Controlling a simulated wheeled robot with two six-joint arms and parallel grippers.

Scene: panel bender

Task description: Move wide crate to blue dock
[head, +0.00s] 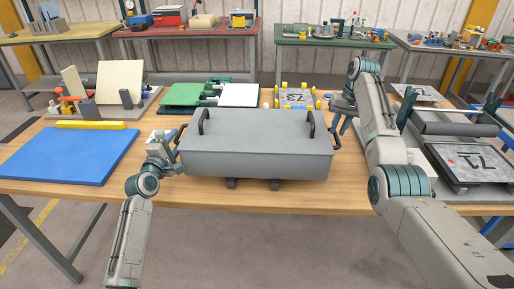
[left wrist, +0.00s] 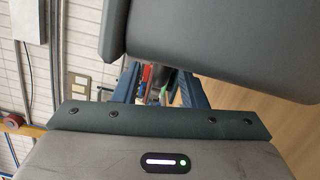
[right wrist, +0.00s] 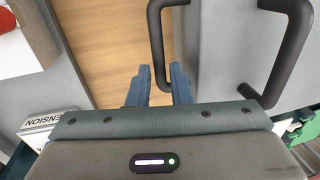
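The wide crate (head: 255,150) is a long grey closed box in the middle of the table, with a dark handle at each end. The blue dock looks to be the flat blue slab (head: 70,155) on the table's left; nothing lies on it. My left gripper (head: 177,138) is at the crate's left end, fingers apart; in the left wrist view (left wrist: 158,72) a dark round piece shows in the gap, perhaps the handle. My right gripper (head: 345,124) is at the right handle (head: 313,122). In the right wrist view (right wrist: 161,68) a handle runs down between its fingers; contact is unclear.
A yellow bar (head: 91,125) lies behind the blue slab. Green and white panels (head: 205,95) and a patterned plate (head: 297,99) stand behind the crate. A roller and a framed screen (head: 470,165) are at the right. Dark supports (head: 253,184) show below the crate's front.

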